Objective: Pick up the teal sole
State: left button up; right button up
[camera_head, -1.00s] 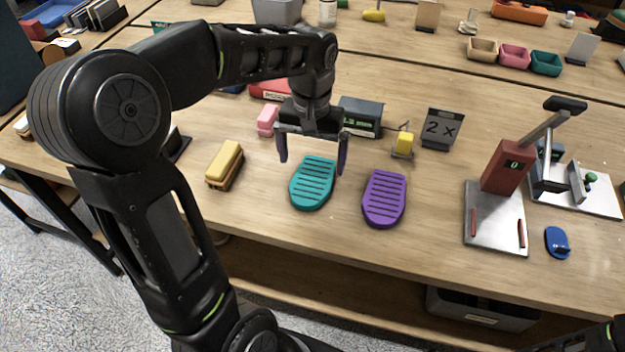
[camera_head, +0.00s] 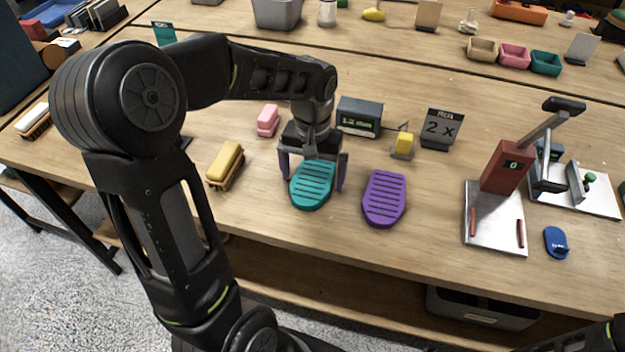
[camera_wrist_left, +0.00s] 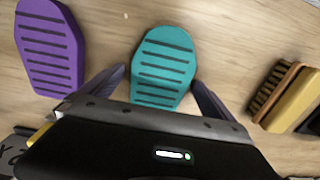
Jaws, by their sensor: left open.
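The teal sole (camera_head: 313,186) lies flat on the wooden table, ribbed with dark grooves. My left gripper (camera_head: 312,186) is open and low over it, with one finger on each side of the sole. In the left wrist view the teal sole (camera_wrist_left: 164,62) runs between the two open fingers (camera_wrist_left: 155,85), and its lower end is hidden by the gripper body. I cannot tell whether the fingers touch it. My right gripper is not in view; only a bit of dark arm shows at the lower right corner.
A purple sole (camera_head: 385,198) lies close to the right of the teal one; it also shows in the wrist view (camera_wrist_left: 50,45). A yellow brush (camera_head: 226,165) lies to the left. A press with a red block (camera_head: 507,167) stands at the right. The table front is clear.

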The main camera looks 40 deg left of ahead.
aim_at(313, 178)
pick_arm(q)
jog(key=c, duration=1.4)
jog(key=shift+c, duration=0.2)
notch_tip(313, 178, up, 10)
dwell(0.5)
